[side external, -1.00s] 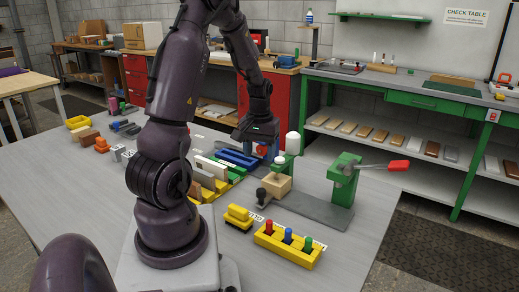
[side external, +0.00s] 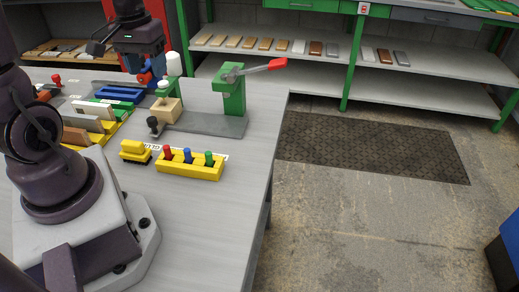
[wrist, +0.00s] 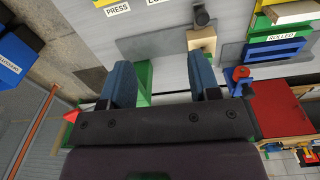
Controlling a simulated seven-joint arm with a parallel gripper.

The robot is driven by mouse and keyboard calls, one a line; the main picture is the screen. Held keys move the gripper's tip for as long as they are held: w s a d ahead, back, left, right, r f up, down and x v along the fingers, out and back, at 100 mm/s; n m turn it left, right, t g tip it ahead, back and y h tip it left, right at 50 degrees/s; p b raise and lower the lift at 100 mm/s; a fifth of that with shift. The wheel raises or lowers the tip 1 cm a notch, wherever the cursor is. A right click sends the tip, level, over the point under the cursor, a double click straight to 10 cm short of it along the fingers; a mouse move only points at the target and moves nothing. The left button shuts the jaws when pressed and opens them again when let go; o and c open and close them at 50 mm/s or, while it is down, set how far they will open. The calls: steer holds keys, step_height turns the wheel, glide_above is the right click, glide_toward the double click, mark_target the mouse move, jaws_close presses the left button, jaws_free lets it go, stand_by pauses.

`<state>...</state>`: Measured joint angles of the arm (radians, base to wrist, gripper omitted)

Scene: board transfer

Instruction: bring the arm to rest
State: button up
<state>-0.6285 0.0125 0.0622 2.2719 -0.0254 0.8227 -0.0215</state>
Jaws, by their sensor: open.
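My gripper (wrist: 163,82) is open, with two blue-grey fingers spread apart and nothing between them in the wrist view. It hangs above the table near the green press (side external: 234,95), which has a red-tipped handle. The green of the press shows partly behind the fingers in the wrist view (wrist: 145,82). In the side view my arm reaches to the back at the upper left, and the fingertips are hard to make out there. A wooden block (side external: 167,110) stands on the grey plate (side external: 210,124) beside the press.
A yellow holder (side external: 190,171) with red, blue and green pegs sits near the table's right edge. A yellow block (side external: 135,151) lies beside it. A blue rack (wrist: 275,50) is right in the wrist view. Shelves (side external: 300,58) stand behind; a blue bin (side external: 507,245) stands on the floor.

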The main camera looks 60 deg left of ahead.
steer(key=s+d+r+m+t, duration=0.1)
steer(key=d+r+m, duration=0.3)
steer(key=d, duration=0.5)
steer(key=s+d+r+m+t, duration=0.1)
steer(key=d+r+m+t, duration=0.3)
steer(key=d+r, duration=0.2)
steer(key=d, duration=0.2)
steer(key=shift+s+d+r, duration=0.15)
steer(key=shift+d+r, duration=0.2)
steer(key=shift+r, duration=0.05)
stand_by(1.5)
